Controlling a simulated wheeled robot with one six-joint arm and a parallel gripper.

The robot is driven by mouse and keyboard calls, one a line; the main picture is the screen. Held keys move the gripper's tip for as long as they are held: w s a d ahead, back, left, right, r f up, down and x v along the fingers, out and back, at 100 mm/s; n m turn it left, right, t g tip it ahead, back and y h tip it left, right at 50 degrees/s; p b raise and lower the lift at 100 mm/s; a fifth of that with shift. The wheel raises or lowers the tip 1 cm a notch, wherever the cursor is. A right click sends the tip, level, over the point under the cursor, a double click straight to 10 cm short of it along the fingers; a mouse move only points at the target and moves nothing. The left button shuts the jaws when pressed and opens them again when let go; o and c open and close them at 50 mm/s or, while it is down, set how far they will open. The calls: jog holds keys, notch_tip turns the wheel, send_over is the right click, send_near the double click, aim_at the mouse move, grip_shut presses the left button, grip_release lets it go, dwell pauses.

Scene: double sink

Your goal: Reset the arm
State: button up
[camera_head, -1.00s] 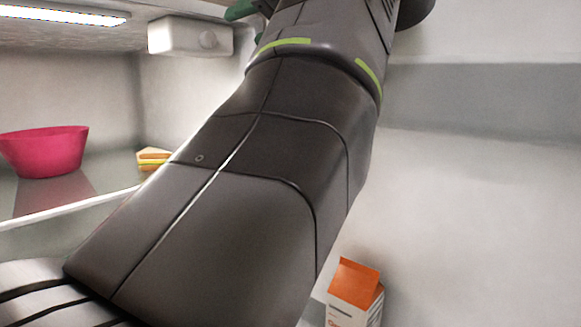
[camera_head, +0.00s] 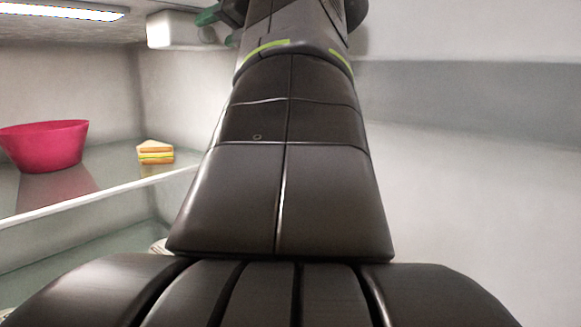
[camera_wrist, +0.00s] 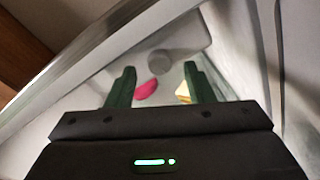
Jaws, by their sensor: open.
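My gripper (camera_wrist: 160,68) is open, with its two dark green fingers spread apart in the wrist view and nothing held between them. In the head view my dark arm rises through the middle of the picture, and only a bit of green shows beside its top end. A pink bowl (camera_head: 45,147) and a sandwich (camera_head: 155,152) stand on a glass shelf at the left. The bowl (camera_wrist: 147,91) and part of the sandwich (camera_wrist: 184,91) also show small beyond the fingers in the wrist view, well away from them.
The glass shelf has a white front edge (camera_head: 100,197). A white box (camera_head: 180,31) is fixed high at the back, and a lit strip (camera_head: 62,13) is at the upper left. The pale wall (camera_head: 480,200) at the right is bare. A lower shelf is partly hidden by my arm.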

jog(key=shift+x, duration=0.9)
jog(key=shift+n, duration=0.4)
jog(key=shift+s+n+t, duration=0.1)
jog(key=shift+n+t, duration=0.2)
jog(key=shift+n, duration=1.7)
